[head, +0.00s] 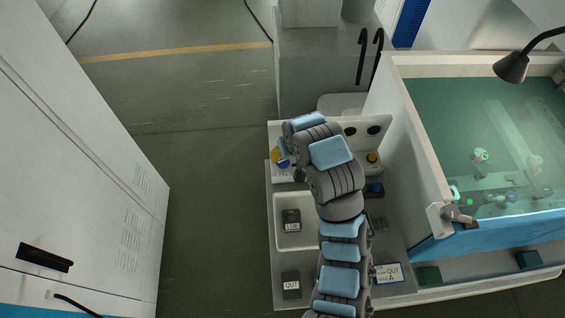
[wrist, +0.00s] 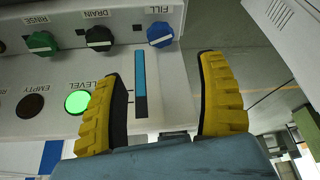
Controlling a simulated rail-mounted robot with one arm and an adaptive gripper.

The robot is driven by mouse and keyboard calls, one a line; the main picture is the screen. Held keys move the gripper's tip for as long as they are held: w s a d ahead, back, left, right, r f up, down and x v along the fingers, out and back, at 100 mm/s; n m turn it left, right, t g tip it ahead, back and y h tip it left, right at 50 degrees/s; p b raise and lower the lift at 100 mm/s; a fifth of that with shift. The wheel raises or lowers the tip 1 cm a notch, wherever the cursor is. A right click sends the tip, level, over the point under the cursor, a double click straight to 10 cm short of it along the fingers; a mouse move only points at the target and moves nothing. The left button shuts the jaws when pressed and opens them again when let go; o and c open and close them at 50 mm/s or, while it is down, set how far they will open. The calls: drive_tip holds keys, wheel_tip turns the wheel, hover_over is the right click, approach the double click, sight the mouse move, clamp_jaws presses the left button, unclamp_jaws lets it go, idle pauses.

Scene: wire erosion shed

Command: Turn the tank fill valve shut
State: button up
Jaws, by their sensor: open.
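The fill valve is a round blue knob (wrist: 160,35) under an upside-down FILL label, at the top of the wrist view on a white panel (wrist: 60,65). A pale pointer line crosses its face, slightly tilted. My gripper (wrist: 162,66) is open and empty, its two yellow ribbed fingers spread on either side of the knob's line. The knob is apart from the fingertips, beyond them in the picture. In the head view my gripper (head: 276,155) is at the panel's left end, mostly hidden by my arm.
Beside the fill knob are a black DRAIN knob (wrist: 100,38) and a green RINSE knob (wrist: 41,43). The LEVEL lamp (wrist: 77,102) glows green; the EMPTY lamp (wrist: 30,105) is dark. A blue-and-black level strip (wrist: 140,85) is between the fingers. The water tank (head: 480,120) stands right; open floor (head: 215,190) lies left.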

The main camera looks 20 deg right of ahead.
sight(283, 163)
drive_tip(key=x, duration=1.3)
drive_tip(key=shift+s+p, duration=0.1)
drive_tip(key=shift+p, duration=0.2)
drive_tip(key=c, duration=1.2)
